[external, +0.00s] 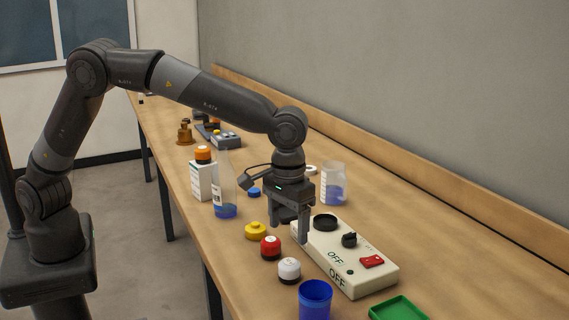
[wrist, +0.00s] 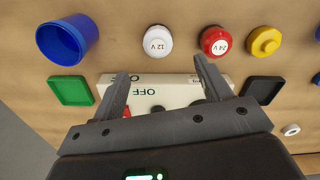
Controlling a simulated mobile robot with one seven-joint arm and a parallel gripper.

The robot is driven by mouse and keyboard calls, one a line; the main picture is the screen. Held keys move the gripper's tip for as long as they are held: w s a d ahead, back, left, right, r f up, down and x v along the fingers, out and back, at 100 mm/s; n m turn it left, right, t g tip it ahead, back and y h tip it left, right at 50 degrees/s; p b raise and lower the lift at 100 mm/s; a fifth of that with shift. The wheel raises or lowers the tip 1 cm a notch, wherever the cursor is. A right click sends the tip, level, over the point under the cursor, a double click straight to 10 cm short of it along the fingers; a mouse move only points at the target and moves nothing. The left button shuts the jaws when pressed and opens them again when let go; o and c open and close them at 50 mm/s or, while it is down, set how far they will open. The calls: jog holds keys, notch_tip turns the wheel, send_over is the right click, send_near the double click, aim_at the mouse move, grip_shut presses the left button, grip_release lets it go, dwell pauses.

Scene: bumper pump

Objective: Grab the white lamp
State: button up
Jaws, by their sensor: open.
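The white lamp (external: 289,269) is a small round piece with a white top and dark base, standing on the wooden table beside the red lamp (external: 271,246). In the wrist view the white lamp (wrist: 158,41) is marked 12 V and lies at top centre, beyond my fingertips. My gripper (external: 289,229) is open and empty, pointing down over the table near the left end of the cream control box. In the wrist view my gripper (wrist: 161,70) has its fingers apart, with the cream control box (wrist: 150,88) partly hidden behind them.
The cream control box (external: 338,262) with OFF labels stands right of the lamps. A yellow lamp (external: 256,231), a blue cup (external: 315,298) and a green tray (external: 399,309) are near. A clear bottle (external: 224,190) and a jar (external: 334,184) stand farther back.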

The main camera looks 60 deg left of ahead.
aim_at(291, 261)
notch_tip(291, 261, down, 6)
jog(key=shift+d+r, duration=0.1)
jog(key=shift+r, duration=0.15)
jog(key=shift+w+f, duration=0.15)
jog(key=shift+f, duration=1.2)
jog(key=shift+w+f, duration=0.15)
jog(key=shift+f, duration=1.2)
jog(key=shift+c, duration=0.3)
jog(key=c, duration=1)
jog(key=shift+r, duration=0.1)
jog(key=shift+c, duration=0.2)
